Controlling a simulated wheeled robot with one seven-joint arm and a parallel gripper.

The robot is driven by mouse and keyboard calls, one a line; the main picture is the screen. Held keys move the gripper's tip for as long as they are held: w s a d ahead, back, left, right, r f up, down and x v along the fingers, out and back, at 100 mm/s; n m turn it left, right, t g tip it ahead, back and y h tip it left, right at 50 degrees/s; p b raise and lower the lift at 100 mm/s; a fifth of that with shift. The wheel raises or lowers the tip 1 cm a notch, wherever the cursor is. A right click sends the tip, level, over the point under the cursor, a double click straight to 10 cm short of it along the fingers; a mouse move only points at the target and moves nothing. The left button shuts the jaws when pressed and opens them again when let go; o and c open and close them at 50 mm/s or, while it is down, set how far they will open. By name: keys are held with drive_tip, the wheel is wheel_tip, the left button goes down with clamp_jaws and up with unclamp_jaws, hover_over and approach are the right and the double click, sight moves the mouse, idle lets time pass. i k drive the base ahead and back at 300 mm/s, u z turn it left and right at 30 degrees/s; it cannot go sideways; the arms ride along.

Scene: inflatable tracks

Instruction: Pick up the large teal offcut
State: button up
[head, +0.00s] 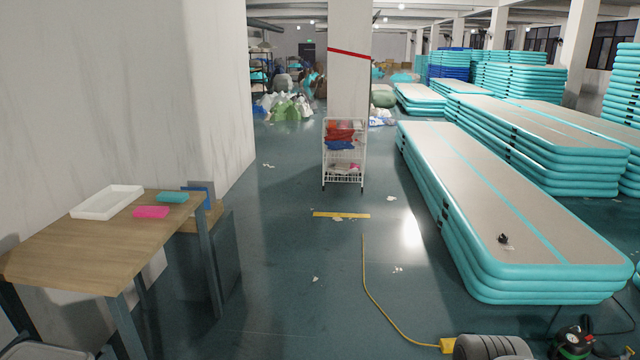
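A teal offcut (172,197), a small flat block, lies on the wooden table (60,243) at the left, near the table's far right corner. A pink block (151,212) lies just in front of it and to its left, apart from it. A shallow white tray (107,202) sits on the table to the left of both. My gripper does not show in the head view.
A white wall pillar (215,90) stands behind the table. A wire cart (344,155) stands mid-floor by a column. Stacked teal tracks (500,200) fill the right. A yellow cord (375,300) and a grey blower (490,347) lie in front. The floor right of the table is mostly clear.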

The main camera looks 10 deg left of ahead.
sight(179, 197)
drive_tip(key=u, duration=0.05)
drive_tip(key=i, duration=1.95)
drive_tip(key=u, duration=0.7)
drive_tip(key=i, duration=1)
drive_tip(key=u, duration=1.65)
drive_tip(key=i, duration=0.8)
drive_tip(key=u, duration=0.65)
